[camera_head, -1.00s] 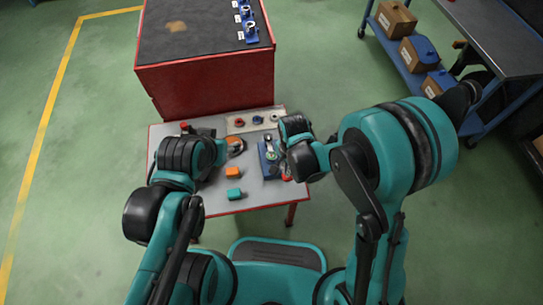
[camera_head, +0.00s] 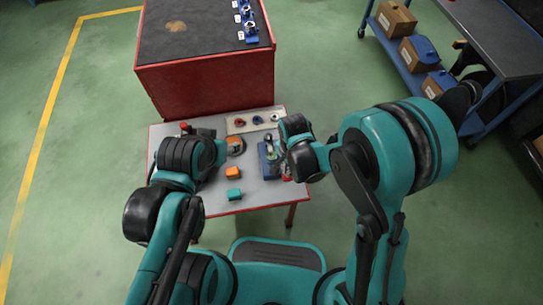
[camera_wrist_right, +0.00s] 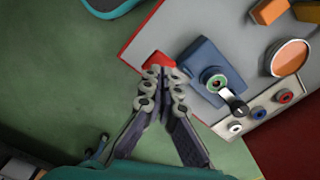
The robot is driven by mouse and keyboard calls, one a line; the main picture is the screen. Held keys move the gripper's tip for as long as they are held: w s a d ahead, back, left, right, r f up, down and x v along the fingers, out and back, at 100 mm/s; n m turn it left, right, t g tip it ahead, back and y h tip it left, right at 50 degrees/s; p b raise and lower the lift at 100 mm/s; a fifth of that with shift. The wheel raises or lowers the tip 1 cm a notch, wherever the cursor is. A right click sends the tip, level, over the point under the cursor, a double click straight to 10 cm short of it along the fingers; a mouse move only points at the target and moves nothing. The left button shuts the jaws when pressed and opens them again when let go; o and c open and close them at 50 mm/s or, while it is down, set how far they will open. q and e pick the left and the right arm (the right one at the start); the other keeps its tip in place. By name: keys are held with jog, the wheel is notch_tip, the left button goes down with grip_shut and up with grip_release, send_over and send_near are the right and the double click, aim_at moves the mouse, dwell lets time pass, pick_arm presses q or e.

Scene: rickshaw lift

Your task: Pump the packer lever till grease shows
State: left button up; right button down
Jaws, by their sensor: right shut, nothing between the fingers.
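The packer is a blue block (camera_head: 264,160) on the right of the small grey table; it also shows in the right wrist view (camera_wrist_right: 203,62). I cannot make out grease.
An orange-brown round thing (camera_wrist_right: 290,57) lies near the packer. An orange block (camera_head: 233,172) and a teal block (camera_head: 234,195) lie in front. A red cabinet (camera_head: 215,80) stands behind the table (camera_head: 262,194).

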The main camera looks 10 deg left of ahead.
jog(key=shift+f+b, duration=1.25)
jog(key=shift+f, duration=1)
notch_tip(320, 180, up, 9)
jog(key=p, duration=0.6)
jog(key=shift+f, duration=0.15)
jog(key=s+d+r+n+t, duration=0.2)
jog(key=d+r+n+t, duration=0.1)
jog(key=d+r, duration=0.6)
jog(key=s+d+r+n+t, duration=0.3)
jog(key=d+r+n+t, duration=0.1)
jog(key=d+r, duration=0.5)
notch_tip(320, 180, up, 2)
jog(key=shift+n, duration=0.7)
